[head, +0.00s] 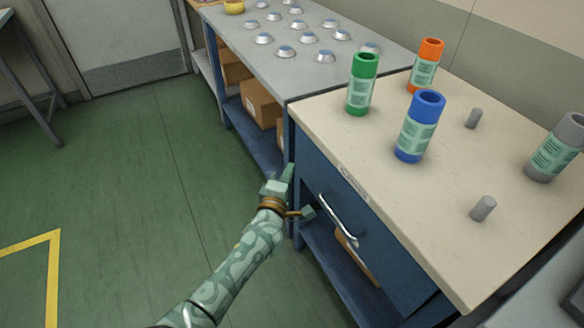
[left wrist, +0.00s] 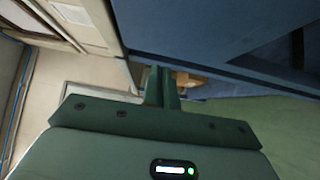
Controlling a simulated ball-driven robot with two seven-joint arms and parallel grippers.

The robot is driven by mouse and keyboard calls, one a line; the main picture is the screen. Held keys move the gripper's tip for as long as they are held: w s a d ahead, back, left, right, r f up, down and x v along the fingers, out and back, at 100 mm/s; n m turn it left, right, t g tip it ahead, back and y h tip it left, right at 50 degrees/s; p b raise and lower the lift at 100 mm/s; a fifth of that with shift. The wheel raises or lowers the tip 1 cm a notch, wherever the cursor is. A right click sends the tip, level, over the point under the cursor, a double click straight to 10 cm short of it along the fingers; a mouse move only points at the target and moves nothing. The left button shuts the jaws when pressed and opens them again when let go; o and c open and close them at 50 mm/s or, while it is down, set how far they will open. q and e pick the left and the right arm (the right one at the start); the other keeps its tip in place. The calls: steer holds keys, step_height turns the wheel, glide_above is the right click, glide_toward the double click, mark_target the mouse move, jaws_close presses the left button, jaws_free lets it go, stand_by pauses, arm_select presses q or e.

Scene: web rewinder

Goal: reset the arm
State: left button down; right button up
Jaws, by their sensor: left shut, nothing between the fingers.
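My left gripper (head: 290,173) is at the left side of the blue cabinet, below the level of its top and near the drawer handle (head: 338,218). It is shut and empty. In the left wrist view its fingers (left wrist: 162,86) are together, pointing toward the blue cabinet side. My left arm (head: 240,262) reaches up from the bottom of the head view. My right gripper is not in view.
On the cabinet top (head: 355,143) stand a green roll (head: 362,84), a blue roll (head: 419,126), an orange roll (head: 426,66), a grey roll (head: 555,149) and grey pegs (head: 483,208). A table (head: 265,65) with metal domes adjoins. Green floor (head: 150,150) is open leftward.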

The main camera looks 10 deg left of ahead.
arm_select(q)
steer(key=s+a+p, duration=0.1)
steer(key=s+p, duration=0.2)
steer(key=s, duration=0.6)
steer(key=s+a+f+m+g+p, duration=0.2)
steer(key=s+a+f+m+g, duration=0.15)
steer(key=s+f+m, duration=0.65)
steer(key=s+a+f+m+g+p, duration=0.2)
steer(key=s+f+m+g, duration=0.3)
steer(key=s+f, duration=0.45)
steer(key=s+a+f+m+g+y+p, duration=0.1)
steer(key=s+a+f+m+g+p, duration=0.2)
steer(key=s, duration=0.7)
steer(key=s+a+f+m+g+y+p, duration=0.1)
steer(key=s+a+f+g, duration=0.3)
steer(key=s, duration=0.6)
steer(key=s+a+r+g+y+p, duration=0.1)
steer(key=s+a+g+p, duration=0.1)
steer(key=s, duration=1.9)
steer(key=shift+a+m+p, duration=0.4)
steer(key=shift+a+p, duration=0.15)
steer(key=shift+a, duration=0.65)
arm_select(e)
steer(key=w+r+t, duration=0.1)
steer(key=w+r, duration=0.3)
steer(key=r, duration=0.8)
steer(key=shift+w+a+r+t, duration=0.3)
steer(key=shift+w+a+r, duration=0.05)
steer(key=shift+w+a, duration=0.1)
